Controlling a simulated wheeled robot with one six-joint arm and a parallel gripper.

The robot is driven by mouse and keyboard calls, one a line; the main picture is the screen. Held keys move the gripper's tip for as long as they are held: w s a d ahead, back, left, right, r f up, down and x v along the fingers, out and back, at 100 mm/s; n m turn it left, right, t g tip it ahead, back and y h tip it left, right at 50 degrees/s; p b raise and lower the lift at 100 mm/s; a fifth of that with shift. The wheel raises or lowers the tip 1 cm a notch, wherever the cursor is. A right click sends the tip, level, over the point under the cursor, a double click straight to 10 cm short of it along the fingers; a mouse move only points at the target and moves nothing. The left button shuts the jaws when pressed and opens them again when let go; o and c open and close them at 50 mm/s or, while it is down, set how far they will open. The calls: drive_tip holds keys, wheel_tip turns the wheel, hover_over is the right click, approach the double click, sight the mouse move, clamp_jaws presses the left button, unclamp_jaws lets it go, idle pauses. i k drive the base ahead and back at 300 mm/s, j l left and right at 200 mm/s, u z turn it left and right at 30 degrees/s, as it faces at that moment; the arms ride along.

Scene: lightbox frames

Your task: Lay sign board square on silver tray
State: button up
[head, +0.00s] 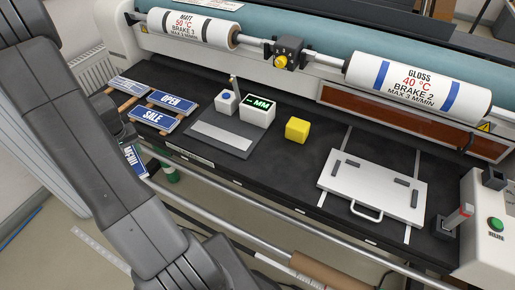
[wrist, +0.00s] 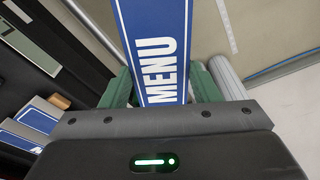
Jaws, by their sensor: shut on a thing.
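A blue sign board with white MENU lettering (wrist: 165,60) is between the green fingers of my gripper (wrist: 160,88) in the wrist view. The gripper is shut on it, and the board's far end runs out of the frame. In the head view the MENU board (head: 133,160) shows at the left, beyond the front edge of the black bench, partly hidden by my arm. The silver tray (head: 343,182) lies on the bench at the right, with dark strips on its top and a handle at its front. The board is well apart from the tray.
OPEN (head: 172,102) and SALE (head: 153,118) signs lie on a wooden rack at the left. A scale-like box marked MM (head: 257,107), a grey plate (head: 235,146) and a yellow cube (head: 297,129) stand mid-bench. A metal rail runs along the front. Printed rollers (head: 420,82) span the back.

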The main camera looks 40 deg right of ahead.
sight(374, 185)
drive_tip(key=k+l, duration=0.25)
drive_tip(key=k, duration=0.2)
drive_tip(key=k+l, duration=0.3)
drive_tip(key=k, duration=0.15)
drive_tip(key=k+l+z, duration=0.1)
drive_tip(key=k+l, duration=0.15)
drive_tip(key=k, duration=0.2)
